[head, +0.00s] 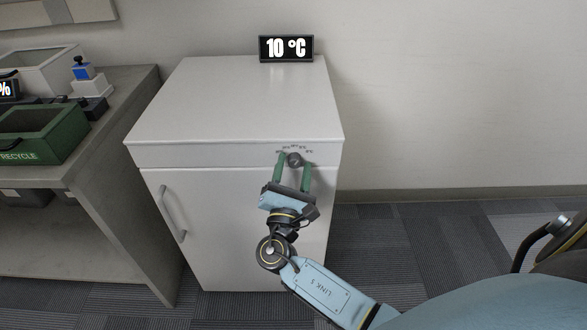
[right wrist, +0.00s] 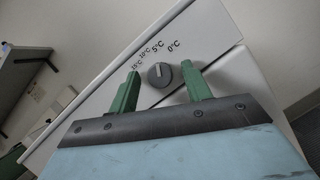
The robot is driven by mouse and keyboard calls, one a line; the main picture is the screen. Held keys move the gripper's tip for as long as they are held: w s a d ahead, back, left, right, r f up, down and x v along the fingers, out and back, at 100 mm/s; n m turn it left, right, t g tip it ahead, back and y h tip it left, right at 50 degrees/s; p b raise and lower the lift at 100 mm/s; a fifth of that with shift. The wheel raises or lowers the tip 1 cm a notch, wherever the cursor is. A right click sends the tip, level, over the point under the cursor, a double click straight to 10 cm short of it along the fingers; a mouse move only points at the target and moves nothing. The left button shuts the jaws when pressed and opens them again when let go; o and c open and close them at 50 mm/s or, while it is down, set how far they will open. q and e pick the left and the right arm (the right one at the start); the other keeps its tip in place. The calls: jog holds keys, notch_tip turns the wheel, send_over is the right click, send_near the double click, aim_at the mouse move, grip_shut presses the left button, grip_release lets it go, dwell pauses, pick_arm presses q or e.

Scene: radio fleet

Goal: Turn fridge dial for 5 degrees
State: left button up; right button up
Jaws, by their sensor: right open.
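The fridge (head: 240,225) is a white cabinet in the middle of the head view, with a door handle (head: 172,212) at its left. Its round grey dial (head: 295,160) is on the front strip at the upper right. In the right wrist view, the dial (right wrist: 160,75) has marks from 0 to 15 °C above it. In the right wrist view, gaps show between the fingers (right wrist: 163,85) and the knob. My left gripper is out of view.
A grey table (head: 135,95) stands left of the fridge, holding a green recycle bin (head: 45,140), a white bin (head: 45,70) and a small blue-topped device (head: 85,75). The wall is close behind. Carpet floor is open to the right.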

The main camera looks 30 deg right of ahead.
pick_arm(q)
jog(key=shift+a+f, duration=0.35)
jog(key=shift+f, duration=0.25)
pick_arm(e)
jog(key=v, duration=1.3)
jog(key=shift+a, duration=0.15)
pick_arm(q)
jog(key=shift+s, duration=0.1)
pick_arm(e)
jog(key=shift+s, duration=0.15)
